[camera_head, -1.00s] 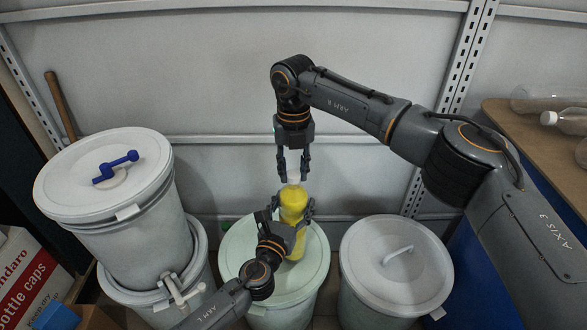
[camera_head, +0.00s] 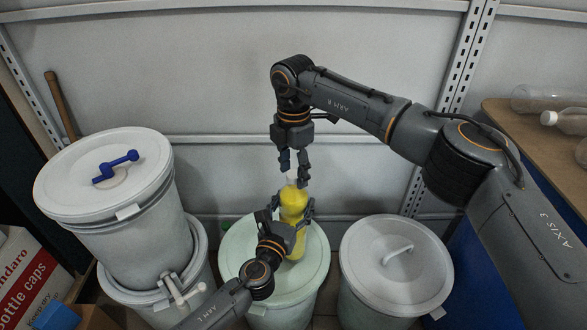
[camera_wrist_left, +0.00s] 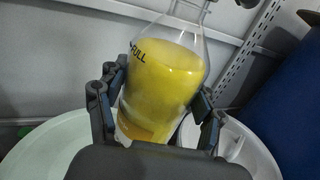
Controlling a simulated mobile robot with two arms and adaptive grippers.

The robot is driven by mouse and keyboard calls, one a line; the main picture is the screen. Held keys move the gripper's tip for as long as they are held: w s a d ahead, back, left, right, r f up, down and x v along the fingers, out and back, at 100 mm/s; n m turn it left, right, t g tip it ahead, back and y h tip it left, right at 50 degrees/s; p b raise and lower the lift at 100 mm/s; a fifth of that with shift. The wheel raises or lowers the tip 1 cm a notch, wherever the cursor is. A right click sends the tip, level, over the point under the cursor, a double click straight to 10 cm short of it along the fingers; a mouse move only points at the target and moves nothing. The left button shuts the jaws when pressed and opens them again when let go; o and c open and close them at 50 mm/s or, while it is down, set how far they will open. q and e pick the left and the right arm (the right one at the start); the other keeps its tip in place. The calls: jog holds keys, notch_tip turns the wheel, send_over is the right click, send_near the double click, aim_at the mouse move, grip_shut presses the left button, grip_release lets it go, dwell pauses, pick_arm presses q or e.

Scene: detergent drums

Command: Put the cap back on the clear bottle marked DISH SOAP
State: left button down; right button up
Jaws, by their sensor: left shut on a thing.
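The clear bottle (camera_head: 293,207) with yellow liquid stands upright over the pale green drum lid. It also shows in the left wrist view (camera_wrist_left: 165,75), with a mark ending in "FULL" and a clear, empty shoulder above the liquid. My left gripper (camera_head: 291,212) is shut around its body, one finger on each side. My right gripper (camera_head: 294,176) points down right above the bottle, its fingers either side of a small pale shape at the bottle's top. I cannot tell whether that shape is the cap or the neck, or whether these fingers grip it. The DISH SOAP lettering is not readable.
A pale green drum lid (camera_head: 235,262) lies beneath the bottle. A white lidded drum (camera_head: 395,265) stands to the right. Stacked drums (camera_head: 150,215) with a blue handle stand left. A wooden shelf (camera_head: 510,125) at right holds clear bottles. The grey wall is close behind.

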jog(key=shift+r, duration=2.3)
jog(key=shift+c, duration=0.3)
jog(key=n, duration=0.3)
jog(key=r+n, duration=0.1)
jog(key=n, duration=0.2)
jog(key=shift+n, duration=0.4)
jog(key=n, duration=0.5)
jog(key=shift+r+n, duration=0.3)
jog(key=shift+r, duration=0.1)
jog(key=n, duration=0.5)
jog(key=shift+r+n, duration=0.4)
jog(key=n, duration=0.6)
jog(key=shift+r, duration=0.4)
